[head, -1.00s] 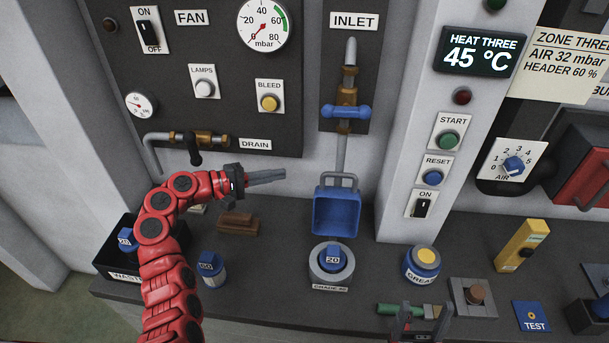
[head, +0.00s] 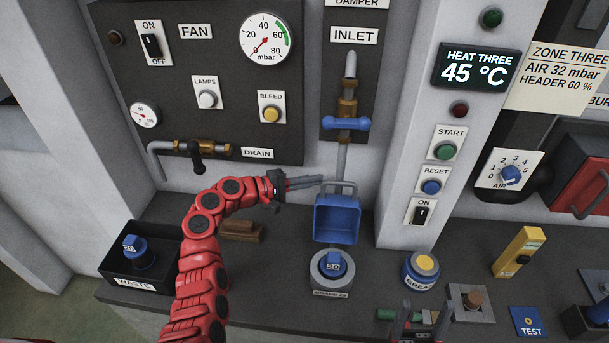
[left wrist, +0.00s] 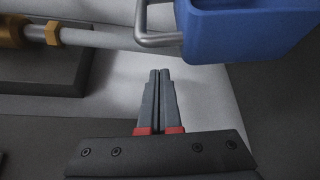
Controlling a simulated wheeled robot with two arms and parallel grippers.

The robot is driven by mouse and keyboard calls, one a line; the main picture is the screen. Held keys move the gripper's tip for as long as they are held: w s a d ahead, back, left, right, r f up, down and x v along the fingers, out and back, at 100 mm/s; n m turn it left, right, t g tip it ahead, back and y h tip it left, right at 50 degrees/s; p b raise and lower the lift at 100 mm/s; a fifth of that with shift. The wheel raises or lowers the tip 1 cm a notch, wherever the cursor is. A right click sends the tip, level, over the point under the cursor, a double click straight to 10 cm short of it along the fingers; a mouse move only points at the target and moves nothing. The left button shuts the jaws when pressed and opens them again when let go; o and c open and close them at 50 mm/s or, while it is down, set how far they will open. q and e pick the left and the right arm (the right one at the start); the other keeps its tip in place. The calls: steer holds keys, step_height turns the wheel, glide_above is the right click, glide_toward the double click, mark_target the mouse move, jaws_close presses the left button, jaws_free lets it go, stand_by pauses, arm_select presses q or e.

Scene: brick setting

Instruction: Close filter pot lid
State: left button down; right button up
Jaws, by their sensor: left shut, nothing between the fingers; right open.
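The filter pot's blue lid (head: 337,240) stands open behind the round grey pot (head: 318,272), its hollow side facing me and its grey handle (head: 351,184) at the top. A blue cartridge marked 20 (head: 333,262) sits in the pot. My left gripper (head: 322,181) is shut and empty, its tips close beside the handle's left side; I cannot tell whether they touch it. In the left wrist view the shut fingertips (left wrist: 160,73) point toward the handle (left wrist: 141,30) and lid (left wrist: 240,35). My right gripper (head: 420,318) is open at the lower edge, partly cut off.
The inlet pipe with a blue valve handle (head: 346,123) runs down behind the lid. A waste box (head: 118,272) with a blue cartridge (head: 140,255) stands left. A grease tin (head: 421,270) stands right of the pot. A brown block (head: 240,231) lies behind my left arm.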

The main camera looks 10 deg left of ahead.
arm_select(q)
steer(key=shift+s+d+r+p, duration=0.2)
steer(key=shift+s+p, duration=0.1)
steer(key=shift+s, duration=0.35)
steer(key=shift+s+d+r+p, duration=0.1)
steer(key=shift+s+r+p, duration=0.15)
steer(key=shift+s, duration=0.35)
